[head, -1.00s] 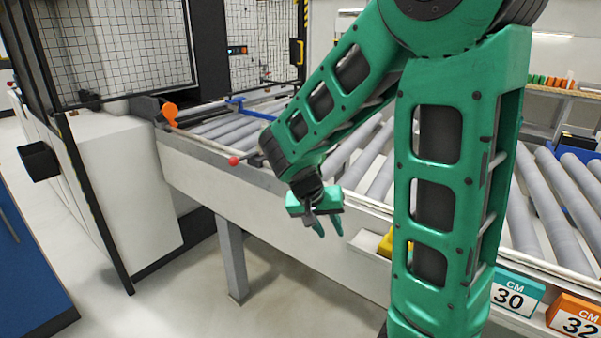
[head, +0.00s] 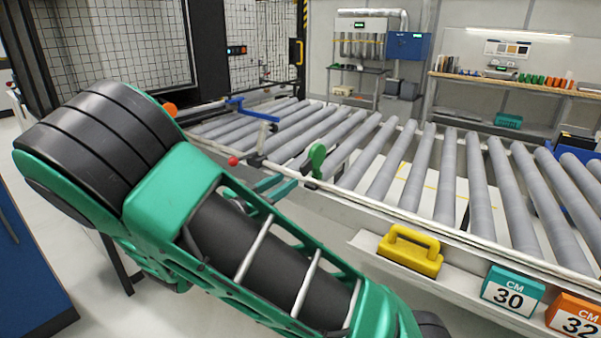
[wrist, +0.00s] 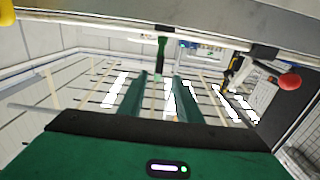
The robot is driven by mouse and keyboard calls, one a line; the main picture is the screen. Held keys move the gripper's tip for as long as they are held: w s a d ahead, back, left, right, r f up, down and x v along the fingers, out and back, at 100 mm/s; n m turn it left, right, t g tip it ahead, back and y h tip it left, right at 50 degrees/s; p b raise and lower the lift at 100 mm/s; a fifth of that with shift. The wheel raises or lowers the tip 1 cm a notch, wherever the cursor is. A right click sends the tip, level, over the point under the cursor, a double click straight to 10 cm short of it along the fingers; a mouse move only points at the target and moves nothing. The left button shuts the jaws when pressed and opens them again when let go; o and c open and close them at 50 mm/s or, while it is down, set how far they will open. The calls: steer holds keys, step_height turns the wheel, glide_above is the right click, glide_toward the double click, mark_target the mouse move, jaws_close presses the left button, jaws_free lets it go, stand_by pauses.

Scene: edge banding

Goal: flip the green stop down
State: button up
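The green stop (head: 316,158) stands upright at the conveyor's near rail in the head view, its rounded head above the rail. In the wrist view the green stop (wrist: 161,58) appears as a narrow green bar beyond my fingertips, roughly in line with the gap between them. My gripper (head: 284,184) is left of the stop and nearer to me, partly hidden by my arm in the head view. Its two green fingers are spread apart with nothing between them in the wrist view (wrist: 160,76). Fingers and stop look apart.
A red ball knob (head: 233,160) and an orange round stop (head: 170,109) stand left along the same rail. A yellow case (head: 410,250) sits on the front ledge at right, beside the number signs (head: 512,291). Grey rollers (head: 383,165) fill the conveyor behind.

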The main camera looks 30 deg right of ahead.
mark_target(302, 172)
steer(key=x, duration=1)
steer(key=shift+d+f, duration=0.1)
steer(key=shift+d, duration=0.1)
